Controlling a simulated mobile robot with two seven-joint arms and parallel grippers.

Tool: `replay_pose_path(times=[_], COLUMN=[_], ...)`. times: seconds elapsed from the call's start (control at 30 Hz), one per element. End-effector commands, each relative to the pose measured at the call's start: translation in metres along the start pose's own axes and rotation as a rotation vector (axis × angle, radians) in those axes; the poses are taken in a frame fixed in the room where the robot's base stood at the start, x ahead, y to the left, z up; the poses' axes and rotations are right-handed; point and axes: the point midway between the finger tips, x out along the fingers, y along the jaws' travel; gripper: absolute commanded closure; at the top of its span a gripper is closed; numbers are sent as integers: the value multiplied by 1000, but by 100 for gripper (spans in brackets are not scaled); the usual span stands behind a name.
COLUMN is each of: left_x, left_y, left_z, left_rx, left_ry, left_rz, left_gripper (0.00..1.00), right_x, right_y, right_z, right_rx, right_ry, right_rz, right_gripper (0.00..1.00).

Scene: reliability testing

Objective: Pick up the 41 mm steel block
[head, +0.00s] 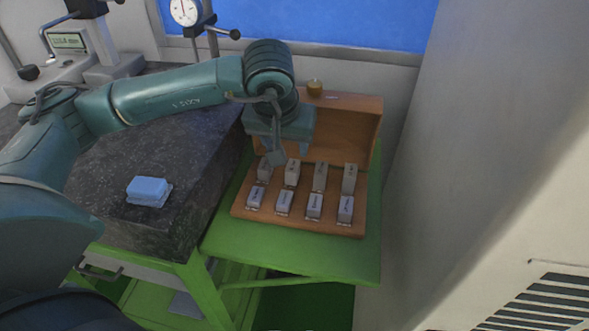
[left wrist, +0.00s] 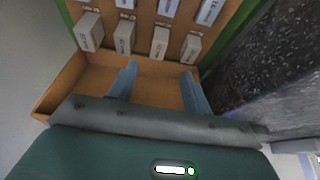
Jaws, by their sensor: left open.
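Grey steel blocks stand in two rows in an open wooden case (head: 300,221); the back row (head: 320,176) stands taller than the front row (head: 284,202). Their labels are too small to read, so I cannot tell which is the 41 mm block. My left gripper (head: 277,157) is above the left part of the back row, pointing down. In the left wrist view its two fingers (left wrist: 160,70) are apart with nothing between them. One back-row block (left wrist: 159,43) lies just beyond the gap, second from the left in the head view. My right gripper is not in view.
The case's raised lid (head: 345,125) stands behind the blocks, with a small brass-coloured item (head: 314,87) at its top. The case sits on a green table (head: 290,251).

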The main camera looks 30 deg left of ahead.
Motion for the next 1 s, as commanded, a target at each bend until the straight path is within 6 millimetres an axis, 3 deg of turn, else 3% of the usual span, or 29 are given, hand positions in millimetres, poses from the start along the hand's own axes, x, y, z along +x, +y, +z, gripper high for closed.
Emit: replay_pose_path(times=[0.1, 0.37, 0.63, 1.0], left_x=[26, 44, 85, 90], left_y=[0, 1, 2, 2], left_z=[2, 1, -1, -2], left_rx=[0, 1, 0, 1], left_ry=[-2, -2, -3, -1], left_rz=[0, 2, 2, 2], left_gripper=[51, 51, 51, 53], right_x=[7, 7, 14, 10], right_y=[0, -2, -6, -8], right_z=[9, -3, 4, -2], right_rx=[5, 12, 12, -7], right_ry=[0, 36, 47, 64], right_rz=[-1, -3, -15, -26], right_gripper=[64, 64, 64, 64])
